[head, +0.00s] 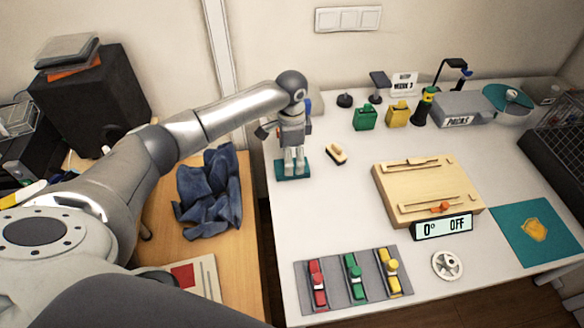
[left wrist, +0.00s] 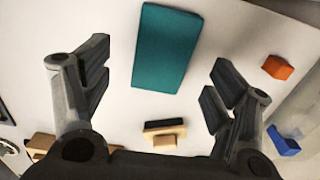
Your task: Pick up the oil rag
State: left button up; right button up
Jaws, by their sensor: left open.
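No cloth is labelled as the oil rag, so I cannot tell for sure which one it is. A flat teal rectangle (head: 283,174) lies on the white table's left edge; it also shows in the left wrist view (left wrist: 168,47). A crumpled dark blue cloth (head: 208,190) lies on the wooden table. A small yellow cloth (head: 533,230) lies on a teal mat (head: 506,242) at the right. My left gripper (head: 294,162) points down over the teal rectangle, open and empty; its fingers (left wrist: 160,82) stand apart in the left wrist view. My right gripper is not in view.
A small brush (head: 336,153) lies just right of the gripper. A wooden board (head: 425,190), a display (head: 443,227) and a grey tray (head: 334,295) with coloured pieces fill the table's right and front. Bottles and boxes stand behind. The white table's centre is clear.

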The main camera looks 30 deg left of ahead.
pick_arm(q)
jog(key=f, duration=0.4)
jog(key=shift+w+f+p, duration=0.2)
jog(key=shift+f+p, duration=0.05)
jog(key=shift+p, duration=0.05)
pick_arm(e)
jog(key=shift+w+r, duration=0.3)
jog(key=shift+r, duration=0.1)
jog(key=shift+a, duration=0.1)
pick_arm(q)
jog(key=c, duration=1)
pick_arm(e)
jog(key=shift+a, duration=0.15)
pick_arm(q)
jog(key=shift+r, duration=0.1)
jog(key=shift+r, duration=0.55)
jog(key=s+d+r, duration=0.1)
jog(key=d+r, duration=0.3)
jog(key=s+d+r+b, duration=0.1)
jog(key=s+d+r, duration=0.1)
jog(key=d+r, duration=0.2)
jog(key=s+d+r+b, duration=0.1)
jog(key=s+d+r, duration=0.1)
jog(key=d, duration=0.3)
jog(key=shift+s+r, duration=0.25)
jog(key=shift+r, duration=0.65)
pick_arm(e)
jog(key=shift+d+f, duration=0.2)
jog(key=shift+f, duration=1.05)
